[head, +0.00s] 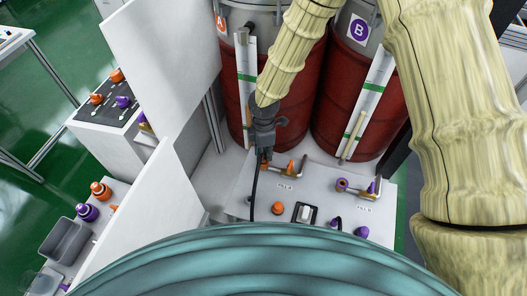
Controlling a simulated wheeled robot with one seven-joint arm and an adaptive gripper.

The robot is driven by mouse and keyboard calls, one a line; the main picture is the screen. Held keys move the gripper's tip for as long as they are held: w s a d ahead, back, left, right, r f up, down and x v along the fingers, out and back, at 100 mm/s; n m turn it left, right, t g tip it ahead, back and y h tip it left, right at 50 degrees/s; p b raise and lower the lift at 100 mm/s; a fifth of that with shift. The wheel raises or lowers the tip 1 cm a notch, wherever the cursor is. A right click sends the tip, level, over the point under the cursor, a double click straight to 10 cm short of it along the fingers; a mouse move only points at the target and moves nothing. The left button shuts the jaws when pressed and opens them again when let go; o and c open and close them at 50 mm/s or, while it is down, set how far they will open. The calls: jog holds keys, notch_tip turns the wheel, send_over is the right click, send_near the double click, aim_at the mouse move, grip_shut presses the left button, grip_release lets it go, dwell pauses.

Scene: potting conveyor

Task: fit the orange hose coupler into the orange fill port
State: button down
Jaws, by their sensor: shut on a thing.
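My gripper (264,145) points down at the left end of the brass pipe marked FILL A on the white panel. It is shut on the orange hose coupler, which is mostly hidden by the fingers. A black hose (254,188) hangs down from the gripper. A small patch of orange (265,165) shows just under the fingertips, where the orange fill port sits. I cannot tell coupler from port there, nor whether they are apart, touching or fitted.
The purple port (341,185) of FILL B is to the right. Orange (290,167) and purple (371,187) levers, knobs and a switch (305,213) are on the panel (240,200). Red drums (345,90) stand behind. White partitions (165,60) and shelves with spare couplers (100,188) are left.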

jog(key=shift+f, duration=0.45)
jog(key=c, duration=1.3)
grip_release()
jog(key=shift+o, duration=0.2)
jog(key=shift+r, duration=0.1)
notch_tip(320, 180, up, 12)
jog(key=shift+w, duration=0.35)
jog(key=shift+s, duration=0.1)
